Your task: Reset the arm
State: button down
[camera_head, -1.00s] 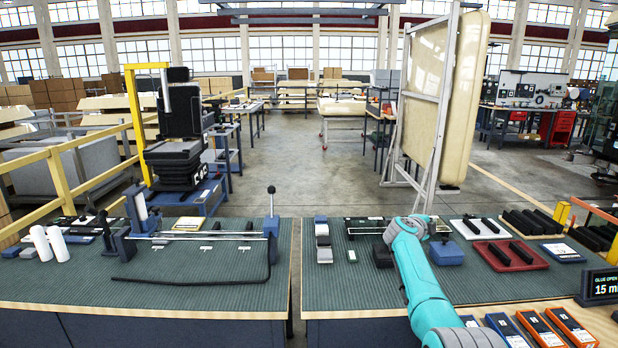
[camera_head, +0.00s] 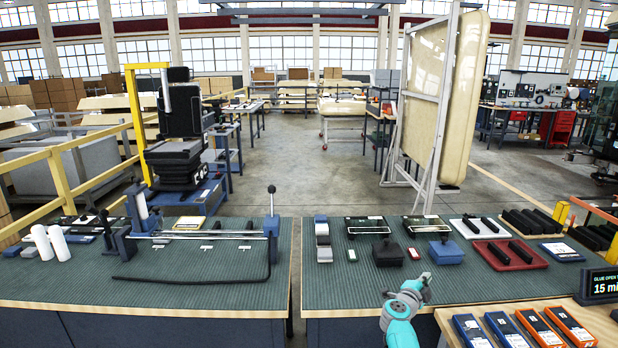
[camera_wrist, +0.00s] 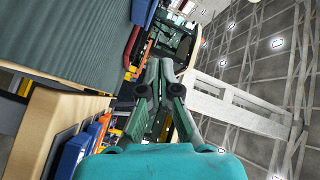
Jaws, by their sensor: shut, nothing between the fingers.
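My arm with its teal wrist shows at the lower middle of the head view, in front of the right bench's front edge. My gripper (camera_head: 424,281) is at its upper end, small in that view. In the wrist view my gripper (camera_wrist: 163,66) has its fingers together with nothing held between them. The green right bench top (camera_head: 340,282) lies behind and to the left of it. The fingers touch no object that I can see.
On the right bench stand a black block (camera_head: 388,254), a blue block (camera_head: 446,251) and a red tray (camera_head: 497,262). Blue and orange boxes (camera_head: 535,328) lie on a wooden surface at the lower right. A dark display (camera_head: 600,285) stands beyond them. The left bench (camera_head: 60,285) holds a rod fixture.

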jog(key=s+a+f+n+t, duration=0.2)
jog(key=s+a+f+n, duration=0.1)
jog(key=s+f, duration=0.65)
jog(key=s+a+f+n+t+y, duration=0.1)
jog(key=s+a+f+n+y, duration=0.15)
jog(key=s, duration=0.75)
jog(key=s+a+f+n+t+y, duration=0.1)
jog(key=s+a+f+n, duration=0.2)
jog(key=s, duration=0.8)
jog(key=s+a+f+n+t+y, duration=0.1)
jog(key=s+a+f+n+y, duration=0.15)
jog(key=s, duration=0.75)
jog(key=s+a+n+y, duration=0.1)
jog(key=s+a+n, duration=0.2)
jog(key=s, duration=0.9)
jog(key=s+a+r+n+g+y, duration=0.1)
jog(key=s+a+r+n+y, duration=0.1)
jog(key=s+r, duration=0.6)
jog(key=s+a+r+n+g+y, duration=0.2)
jog(key=s+r+n, duration=0.3)
jog(key=s+r, duration=0.4)
jog(key=f+v, duration=0.1)
jog(key=v, duration=0.6)
jog(key=shift+s+a+f, duration=0.2)
jog(key=shift+a+f, duration=0.05)
jog(key=shift+a, duration=0.05)
